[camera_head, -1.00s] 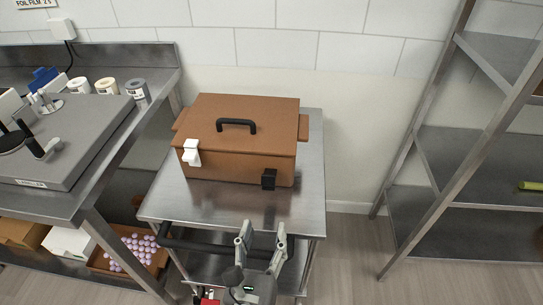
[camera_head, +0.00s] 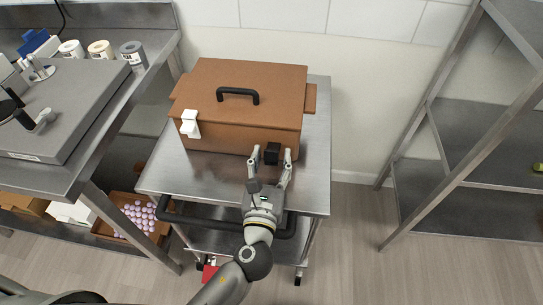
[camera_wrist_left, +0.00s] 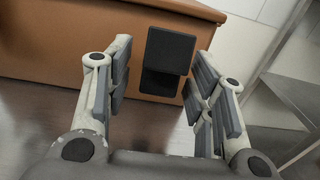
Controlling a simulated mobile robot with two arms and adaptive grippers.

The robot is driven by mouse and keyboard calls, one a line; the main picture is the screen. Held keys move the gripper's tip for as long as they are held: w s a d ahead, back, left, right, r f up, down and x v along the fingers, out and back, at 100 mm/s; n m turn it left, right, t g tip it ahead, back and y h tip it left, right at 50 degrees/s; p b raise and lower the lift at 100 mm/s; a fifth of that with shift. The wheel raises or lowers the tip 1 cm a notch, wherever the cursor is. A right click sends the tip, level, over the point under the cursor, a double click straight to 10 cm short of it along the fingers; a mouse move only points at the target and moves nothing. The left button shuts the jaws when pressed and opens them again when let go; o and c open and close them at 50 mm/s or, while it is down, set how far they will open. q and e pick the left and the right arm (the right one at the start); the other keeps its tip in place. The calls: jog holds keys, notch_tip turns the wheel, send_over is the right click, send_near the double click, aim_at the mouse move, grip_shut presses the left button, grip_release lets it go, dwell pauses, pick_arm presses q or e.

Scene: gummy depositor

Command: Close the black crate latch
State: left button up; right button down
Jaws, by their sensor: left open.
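The brown crate (camera_head: 235,128) stands on a steel cart, its lid (camera_head: 250,75) down and a black handle on top. The black latch (camera_head: 271,153) is on the right of its front face. In the left wrist view the black latch (camera_wrist_left: 170,50) is a square plate standing out from the brown face, with a second dark part below it. A white latch (camera_head: 190,124) sits at the front left corner. My left gripper (camera_head: 270,158) is open, its fingers on either side of the black latch, with a visible gap in the wrist view (camera_wrist_left: 155,85). My right gripper is not in view.
The cart top (camera_head: 172,172) is bare around the crate. A black cart handle (camera_head: 205,223) runs along its front. A steel bench (camera_head: 110,105) with a grey machine stands at left, a steel shelf rack (camera_head: 455,165) at right.

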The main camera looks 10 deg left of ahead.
pick_arm(q)
jog(key=shift+w, duration=0.3)
grip_shut()
dwell(0.3)
